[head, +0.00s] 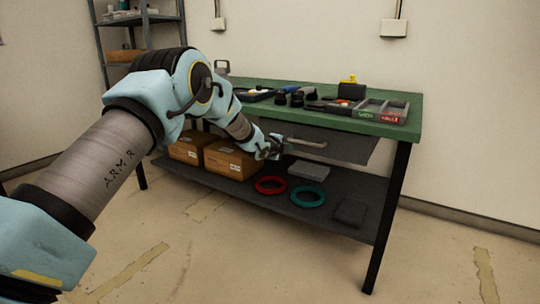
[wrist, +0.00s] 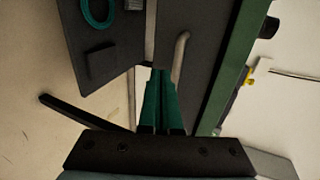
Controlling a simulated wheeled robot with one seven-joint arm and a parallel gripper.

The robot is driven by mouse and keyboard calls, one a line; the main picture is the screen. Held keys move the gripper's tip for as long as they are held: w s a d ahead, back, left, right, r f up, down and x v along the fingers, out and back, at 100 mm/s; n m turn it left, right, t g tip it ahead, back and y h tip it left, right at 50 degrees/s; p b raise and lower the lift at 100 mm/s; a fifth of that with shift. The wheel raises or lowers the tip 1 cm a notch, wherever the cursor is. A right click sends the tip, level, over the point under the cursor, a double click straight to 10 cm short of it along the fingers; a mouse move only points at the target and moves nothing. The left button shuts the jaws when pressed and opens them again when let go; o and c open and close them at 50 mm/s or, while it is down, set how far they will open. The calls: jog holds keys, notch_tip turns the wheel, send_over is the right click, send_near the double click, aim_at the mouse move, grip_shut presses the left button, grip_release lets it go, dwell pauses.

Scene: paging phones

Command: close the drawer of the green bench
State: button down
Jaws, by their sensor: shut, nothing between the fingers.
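The green bench (head: 330,118) stands against the wall. Its grey drawer (head: 345,148) sits under the right part of the top, with a pale bar handle (head: 305,142) across its front. The drawer front looks close beneath the top's front edge; I cannot tell whether a small gap is left. My gripper (head: 277,147) is at the left end of the handle, shut and empty. In the wrist view its green fingers (wrist: 161,75) are together, pointing toward the drawer front (wrist: 205,45), beside the curved end of the handle (wrist: 180,48). Whether they touch is unclear.
The lower shelf (head: 345,232) holds cardboard boxes (head: 232,160), a red ring (head: 270,185), a teal ring (head: 308,197) and grey flat items. Tools and a divided tray (head: 380,110) lie on top. A black leg (head: 388,220) stands at the right. The floor in front is clear.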

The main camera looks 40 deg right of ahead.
jog(key=v, duration=1)
jog(key=shift+a, duration=0.1)
